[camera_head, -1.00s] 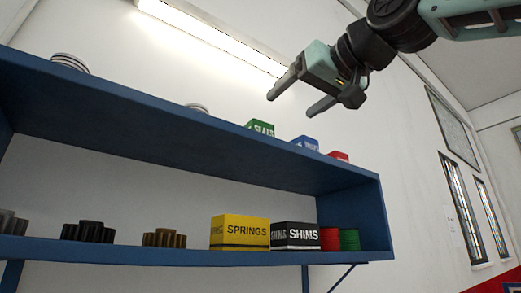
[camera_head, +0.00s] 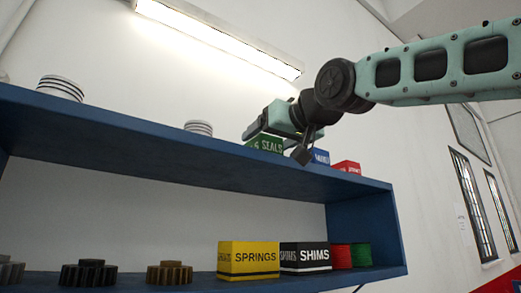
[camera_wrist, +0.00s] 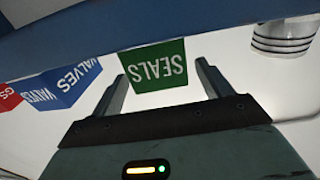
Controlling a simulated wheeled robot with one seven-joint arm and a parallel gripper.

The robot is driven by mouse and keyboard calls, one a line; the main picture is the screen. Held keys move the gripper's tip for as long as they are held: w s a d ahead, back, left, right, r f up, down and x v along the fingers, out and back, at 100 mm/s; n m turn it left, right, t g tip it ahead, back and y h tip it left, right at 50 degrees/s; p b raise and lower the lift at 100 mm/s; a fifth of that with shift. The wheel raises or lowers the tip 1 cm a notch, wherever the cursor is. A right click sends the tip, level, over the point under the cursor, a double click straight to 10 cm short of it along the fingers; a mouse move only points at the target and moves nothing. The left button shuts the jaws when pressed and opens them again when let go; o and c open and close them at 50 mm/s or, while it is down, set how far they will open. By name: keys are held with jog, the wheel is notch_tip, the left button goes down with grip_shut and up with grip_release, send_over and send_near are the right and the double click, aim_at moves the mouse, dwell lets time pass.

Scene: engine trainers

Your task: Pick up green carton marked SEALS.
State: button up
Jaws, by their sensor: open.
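The green carton marked SEALS (camera_head: 266,144) stands on the top shelf of the blue shelf unit. Its lower part is hidden by the shelf's front edge in the head view. My gripper (camera_head: 276,141) is at the carton, at top-shelf height, and partly covers its upper right side. In the wrist view the green carton (camera_wrist: 154,66) appears upside down, between the two open fingers of my gripper (camera_wrist: 162,75). Gaps show on both sides, and I cannot tell how deep the carton sits between the fingers.
A blue VALVES carton (camera_head: 320,157) and a red carton (camera_head: 347,167) stand right of the green one. A striped white stack (camera_head: 198,128) stands to its left, another (camera_head: 60,88) farther left. The blue shelf's front edge (camera_head: 180,153) runs below my gripper.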

jog(key=p+x, duration=0.1)
jog(key=x, duration=0.3)
jog(key=shift+f+p, duration=0.2)
jog(key=shift+p, duration=0.2)
jog(key=c, duration=1.3)
jog(key=shift+r, duration=0.1)
jog(key=shift+r, duration=0.1)
